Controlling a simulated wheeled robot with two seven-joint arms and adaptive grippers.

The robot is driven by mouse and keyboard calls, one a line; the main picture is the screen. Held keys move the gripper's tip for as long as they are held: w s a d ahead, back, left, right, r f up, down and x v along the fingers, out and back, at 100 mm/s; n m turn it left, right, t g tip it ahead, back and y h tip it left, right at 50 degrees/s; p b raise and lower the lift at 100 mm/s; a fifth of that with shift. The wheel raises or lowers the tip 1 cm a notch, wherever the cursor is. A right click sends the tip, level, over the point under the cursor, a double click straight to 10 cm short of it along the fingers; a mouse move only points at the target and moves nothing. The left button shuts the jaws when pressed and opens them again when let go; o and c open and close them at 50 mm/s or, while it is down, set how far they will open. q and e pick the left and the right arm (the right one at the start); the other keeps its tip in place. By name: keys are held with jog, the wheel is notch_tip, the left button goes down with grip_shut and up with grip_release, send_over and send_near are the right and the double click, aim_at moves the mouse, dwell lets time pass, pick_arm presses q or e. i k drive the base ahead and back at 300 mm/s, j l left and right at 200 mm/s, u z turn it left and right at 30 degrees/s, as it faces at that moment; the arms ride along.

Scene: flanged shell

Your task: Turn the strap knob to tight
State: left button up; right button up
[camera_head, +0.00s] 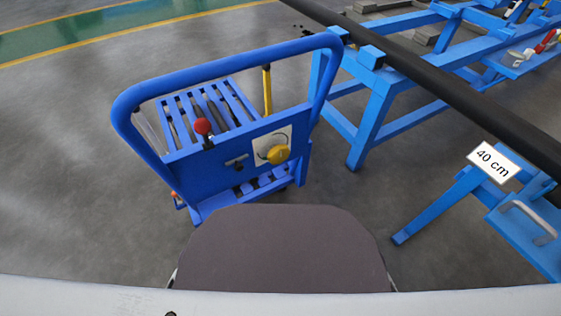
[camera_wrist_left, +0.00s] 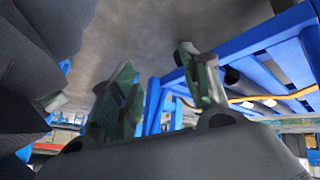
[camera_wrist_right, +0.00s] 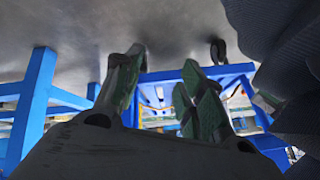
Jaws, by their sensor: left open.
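A yellow round knob (camera_head: 278,154) sits on a pale square plate (camera_head: 265,144) on the near panel of a blue cart (camera_head: 225,172). The plate carries a dark curved mark; its lettering is too small to read, so I cannot tell the knob's setting. My left gripper (camera_wrist_left: 157,66) shows only in the left wrist view, open, with nothing between its fingers. My right gripper (camera_wrist_right: 160,66) shows only in the right wrist view, fingers apart and empty. Neither gripper appears in the head view, and neither touches the knob.
A red ball-topped lever (camera_head: 203,127) stands left of the knob. The cart's blue tubular handle (camera_head: 225,68) arches around its top. A long black pipe (camera_head: 440,82) rests on blue stands (camera_head: 378,112) at the right, with a "40 cm" sign (camera_head: 494,162). Grey floor lies open at the left.

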aim_at(278, 153)
jog(key=k+l, duration=0.4)
jog(key=k+l+z, duration=0.15)
jog(key=k+l, duration=0.25)
jog(key=l, duration=0.25)
